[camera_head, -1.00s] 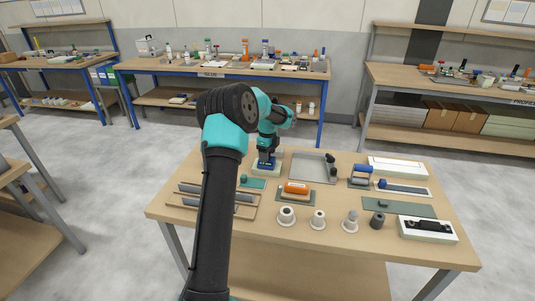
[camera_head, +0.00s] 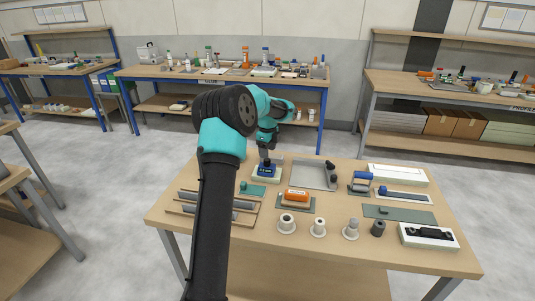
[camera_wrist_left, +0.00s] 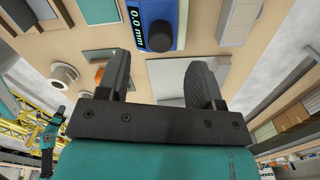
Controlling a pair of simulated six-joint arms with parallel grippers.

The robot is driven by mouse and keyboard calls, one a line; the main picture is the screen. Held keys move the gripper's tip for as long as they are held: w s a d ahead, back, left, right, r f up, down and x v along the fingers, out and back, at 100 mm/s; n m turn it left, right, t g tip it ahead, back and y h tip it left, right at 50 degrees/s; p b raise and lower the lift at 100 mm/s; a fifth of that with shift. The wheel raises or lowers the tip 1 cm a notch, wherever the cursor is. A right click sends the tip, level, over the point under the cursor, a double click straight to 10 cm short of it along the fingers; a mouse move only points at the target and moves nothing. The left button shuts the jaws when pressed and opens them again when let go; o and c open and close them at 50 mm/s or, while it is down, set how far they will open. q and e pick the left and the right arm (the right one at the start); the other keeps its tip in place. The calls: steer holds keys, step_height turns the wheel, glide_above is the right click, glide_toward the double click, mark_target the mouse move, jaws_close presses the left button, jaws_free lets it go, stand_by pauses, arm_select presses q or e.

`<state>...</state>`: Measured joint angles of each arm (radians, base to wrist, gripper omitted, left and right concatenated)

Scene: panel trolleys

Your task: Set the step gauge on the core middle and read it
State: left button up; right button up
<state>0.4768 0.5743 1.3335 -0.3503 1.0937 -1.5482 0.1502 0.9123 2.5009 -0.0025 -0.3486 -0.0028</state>
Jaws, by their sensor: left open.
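The step gauge (camera_head: 267,170) is a small blue device with a dark knob, at the back left of the table in the head view. It stands on a pale block (camera_head: 259,179). In the left wrist view the gauge (camera_wrist_left: 181,38) shows a display reading 0.0 mm. My left gripper (camera_head: 267,151) is just above the gauge, open and empty, its fingers apart (camera_wrist_left: 158,72) and clear of the knob in the wrist view. I cannot tell for sure which piece is the core. My right gripper is not in view.
A grey tray (camera_head: 331,182) is right of the gauge. An orange-handled tool (camera_head: 297,195) on a pad, a rack of grey bars (camera_head: 186,210) and several round pieces, such as a white flanged one (camera_head: 287,224), stand nearer. A green mat (camera_head: 385,213) lies right. The table's front strip is clear.

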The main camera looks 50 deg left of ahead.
arm_select(q)
steer(key=shift+r, duration=1.4)
